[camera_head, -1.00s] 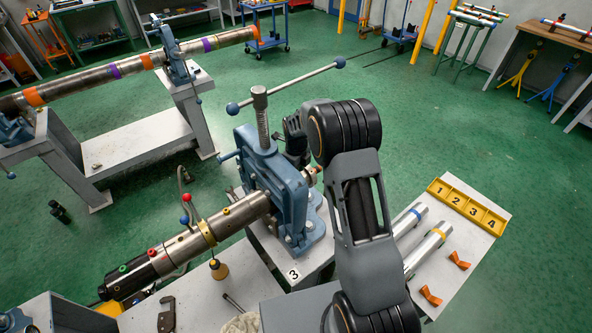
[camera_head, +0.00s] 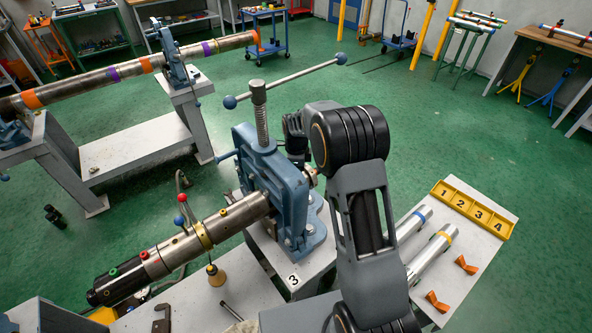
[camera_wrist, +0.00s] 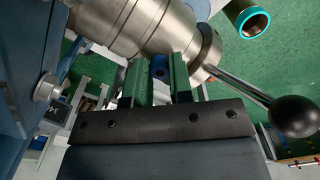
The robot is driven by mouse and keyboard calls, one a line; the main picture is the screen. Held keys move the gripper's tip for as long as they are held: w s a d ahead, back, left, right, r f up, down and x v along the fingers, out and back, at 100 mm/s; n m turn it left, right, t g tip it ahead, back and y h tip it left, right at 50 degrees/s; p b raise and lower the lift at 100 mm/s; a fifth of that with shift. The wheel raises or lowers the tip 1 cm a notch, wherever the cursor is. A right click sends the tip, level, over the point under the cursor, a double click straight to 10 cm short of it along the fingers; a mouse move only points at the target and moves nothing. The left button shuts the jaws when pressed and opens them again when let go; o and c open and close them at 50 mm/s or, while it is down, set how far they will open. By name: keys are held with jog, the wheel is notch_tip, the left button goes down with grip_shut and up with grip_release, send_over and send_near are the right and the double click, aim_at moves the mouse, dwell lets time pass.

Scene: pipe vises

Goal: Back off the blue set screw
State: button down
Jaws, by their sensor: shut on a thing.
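The blue set screw (camera_wrist: 160,66) shows in the wrist view as a small blue round piece with a dark centre, against the side of a steel stepped cylinder (camera_wrist: 135,25). My gripper (camera_wrist: 158,76) has its two green fingers on either side of the screw, shut on it. In the head view the arm comes down right of the blue pipe vise (camera_head: 285,195); the fingers and the screw are hidden there behind the arm and vise. The vise holds a steel pipe (camera_head: 215,225) with a brass collar.
In the wrist view a lever with a black ball knob (camera_wrist: 294,116) reaches close on the right, and blue vise metal (camera_wrist: 25,60) stands on the left. In the head view, silver pipes (camera_head: 432,258) and a yellow numbered tray (camera_head: 472,208) lie on the right-hand table.

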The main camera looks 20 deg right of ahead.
dwell(0.4)
jog(key=c, duration=1)
grip_release()
jog(key=shift+r+b, duration=0.75)
jog(key=shift+r, duration=3)
jog(key=shift+c, duration=0.2)
